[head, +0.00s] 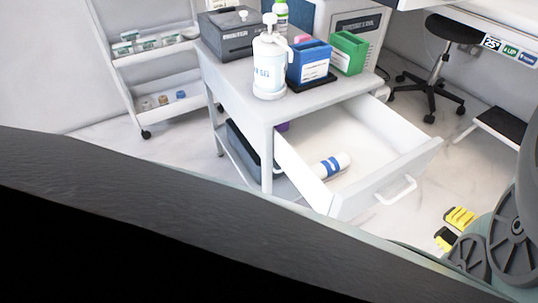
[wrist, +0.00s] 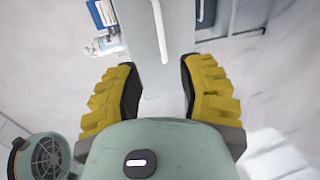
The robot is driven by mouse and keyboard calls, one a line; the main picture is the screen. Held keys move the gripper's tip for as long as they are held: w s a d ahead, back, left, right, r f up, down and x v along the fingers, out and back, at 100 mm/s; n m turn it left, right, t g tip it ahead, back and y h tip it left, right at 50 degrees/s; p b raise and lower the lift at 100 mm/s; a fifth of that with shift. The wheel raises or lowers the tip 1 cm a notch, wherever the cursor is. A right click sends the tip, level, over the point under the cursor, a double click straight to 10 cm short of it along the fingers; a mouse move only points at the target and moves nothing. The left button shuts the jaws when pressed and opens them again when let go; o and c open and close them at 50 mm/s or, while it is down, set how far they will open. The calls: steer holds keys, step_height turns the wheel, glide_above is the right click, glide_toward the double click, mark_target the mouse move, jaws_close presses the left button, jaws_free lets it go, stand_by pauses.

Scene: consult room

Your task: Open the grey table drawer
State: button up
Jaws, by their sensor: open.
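The grey table (head: 228,84) stands in the middle of the head view. Its drawer (head: 366,183) is pulled well out, and its white inside shows. The drawer's pale handle (head: 398,191) is on the front face. In the wrist view the handle (wrist: 160,32) stands upright in the picture, beyond the fingertips. My gripper (head: 452,229) is to the lower right of the handle in the head view. In the wrist view my gripper (wrist: 158,88) has its yellow fingers spread wide, with nothing held between them. It appears apart from the handle.
A white bottle with blue bands (head: 330,166) shows at the drawer's left side. A pump bottle (head: 269,68), a blue box (head: 309,64) and a green box (head: 348,53) stand on the tabletop. A black stool (head: 437,75) is behind.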

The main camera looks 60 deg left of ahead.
mark_target(402, 193)
steer(key=s+f+m+t+y+b, duration=0.1)
steer(key=s+f+t+b, duration=0.1)
steer(key=s+f+b, duration=0.1)
steer(key=shift+s+d+f+m+t+y, duration=0.1)
steer(key=shift+d+f+m+t+y, duration=0.1)
steer(key=shift+m+t+y, duration=0.2)
steer(key=s+d+f+m+t+b, duration=0.2)
steer(key=s+m+t, duration=0.1)
steer(key=s+t, duration=0.15)
steer(key=shift+m+t, duration=0.3)
steer(key=shift+t, duration=0.05)
steer(key=b+x, duration=0.1)
steer(key=x, duration=0.4)
steer(key=b+x, duration=0.2)
steer(key=x, duration=0.3)
steer(key=w+b+x, duration=0.1)
steer(key=x, duration=0.5)
steer(key=shift+d+r, duration=0.25)
steer(key=shift+r, duration=0.1)
steer(key=shift+c, duration=0.2)
jaws_close()
